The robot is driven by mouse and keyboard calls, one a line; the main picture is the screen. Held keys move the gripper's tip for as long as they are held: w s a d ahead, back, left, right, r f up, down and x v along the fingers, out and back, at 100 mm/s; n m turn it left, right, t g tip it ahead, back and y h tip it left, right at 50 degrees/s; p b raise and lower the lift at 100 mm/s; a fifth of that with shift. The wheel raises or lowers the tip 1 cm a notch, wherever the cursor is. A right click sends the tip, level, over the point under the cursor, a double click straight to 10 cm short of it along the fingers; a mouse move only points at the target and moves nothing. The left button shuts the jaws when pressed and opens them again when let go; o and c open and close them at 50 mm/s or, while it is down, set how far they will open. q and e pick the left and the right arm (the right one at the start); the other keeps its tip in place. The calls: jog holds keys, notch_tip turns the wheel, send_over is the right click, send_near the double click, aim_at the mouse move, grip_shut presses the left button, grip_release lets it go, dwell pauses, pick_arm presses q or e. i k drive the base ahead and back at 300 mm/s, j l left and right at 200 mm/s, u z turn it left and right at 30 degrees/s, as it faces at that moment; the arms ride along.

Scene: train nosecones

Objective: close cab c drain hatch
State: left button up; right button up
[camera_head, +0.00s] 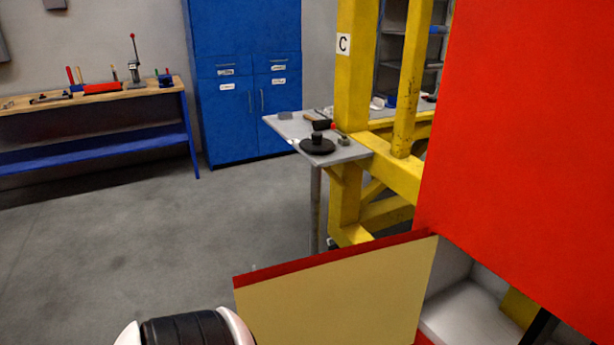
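The drain hatch (335,295) stands open at the bottom centre, swung out from the red cab body (530,130). Its cream inner face and thin red top edge show, and its lower part is cut off by the frame. The hatch opening (465,310) to its right shows a pale inside with a yellow part and a dark bar. A white and black rounded part of my arm is at the bottom edge, just left of the hatch. I cannot tell whether it touches the hatch. Neither gripper's fingers show.
A yellow frame (355,65) marked C stands behind the hatch, with a small grey table (345,152) holding tools beside it. A workbench (90,98) and blue cabinet (245,80) stand at the back. The grey floor (140,230) on the left is clear.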

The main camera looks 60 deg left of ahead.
aim_at(370, 293)
jog(key=j+z, duration=0.15)
jog(key=j, duration=0.3)
jog(key=j+z, duration=0.15)
jog(key=j, duration=0.25)
jog(key=k+j+z, duration=0.15)
jog(key=j, duration=0.25)
jog(key=j+z, duration=0.15)
jog(key=j, duration=0.3)
jog(key=k+j+z, duration=0.15)
jog(key=j, duration=0.25)
jog(key=k+j+z, duration=0.15)
jog(key=j, duration=0.25)
jog(key=k+j+z, duration=0.15)
jog(key=j, duration=0.2)
